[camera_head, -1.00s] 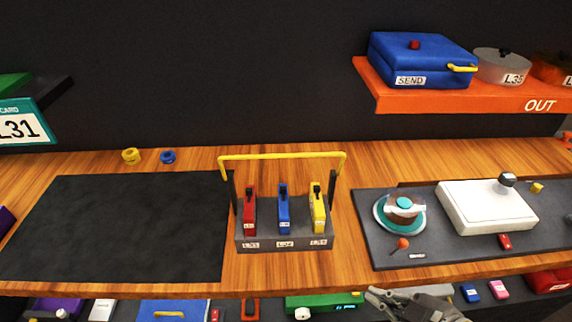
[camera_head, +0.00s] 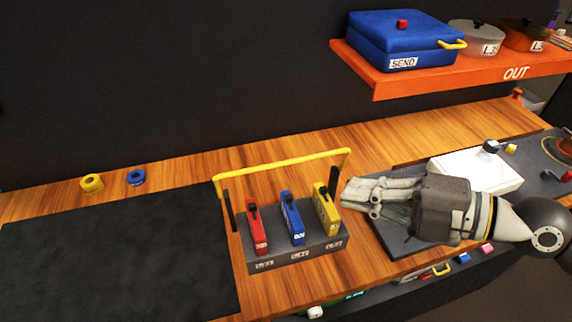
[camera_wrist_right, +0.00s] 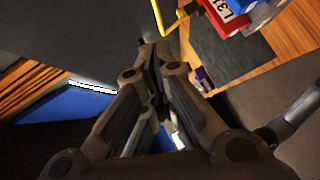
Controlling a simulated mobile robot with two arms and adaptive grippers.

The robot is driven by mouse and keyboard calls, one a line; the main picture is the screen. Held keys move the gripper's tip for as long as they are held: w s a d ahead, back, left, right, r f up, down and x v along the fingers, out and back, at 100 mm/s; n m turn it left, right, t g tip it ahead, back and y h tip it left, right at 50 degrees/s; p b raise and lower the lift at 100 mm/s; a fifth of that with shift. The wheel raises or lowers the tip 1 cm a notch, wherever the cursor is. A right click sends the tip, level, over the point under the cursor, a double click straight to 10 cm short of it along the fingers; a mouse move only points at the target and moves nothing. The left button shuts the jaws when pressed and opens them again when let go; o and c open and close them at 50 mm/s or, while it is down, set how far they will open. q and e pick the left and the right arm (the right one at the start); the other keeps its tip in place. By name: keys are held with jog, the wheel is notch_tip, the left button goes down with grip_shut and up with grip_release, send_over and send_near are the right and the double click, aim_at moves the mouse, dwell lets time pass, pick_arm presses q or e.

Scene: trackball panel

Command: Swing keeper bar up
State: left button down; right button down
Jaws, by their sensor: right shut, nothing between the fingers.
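The yellow keeper bar (camera_head: 283,165) runs across the top of a grey rack (camera_head: 300,262), its bent ends meeting dark posts at the sides. A red block (camera_head: 256,232), a blue block (camera_head: 291,220) and a yellow block (camera_head: 327,212) stand upright in the rack below it. My right gripper (camera_head: 346,196) is shut and empty, just right of the yellow block and below the bar's right end. I cannot tell if it touches the rack. In the right wrist view, part of the bar (camera_wrist_right: 158,17) shows beyond the closed fingertips (camera_wrist_right: 155,48). My left gripper is out of view.
A black mat (camera_head: 110,255) lies left of the rack. Yellow (camera_head: 91,182) and blue (camera_head: 136,177) rings lie behind it. A white box (camera_head: 455,168) sits beyond my right gripper. An orange shelf (camera_head: 450,78) holds a blue case (camera_head: 405,42) and pots.

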jog(key=p, duration=0.7)
send_near(269, 167)
jog(key=s+a, duration=0.2)
jog(key=a, duration=0.1)
jog(key=shift+w+a+f+p, duration=0.15)
jog(key=shift+w+p, duration=0.05)
jog(key=shift+w, duration=0.45)
jog(key=shift+w+a+f+p, duration=0.15)
jog(key=shift+w+f+p, duration=0.05)
jog(key=shift+w, duration=0.4)
jog(key=shift+w+a+f+p, duration=0.15)
jog(key=shift+w+p, duration=0.05)
jog(key=shift+w, duration=0.45)
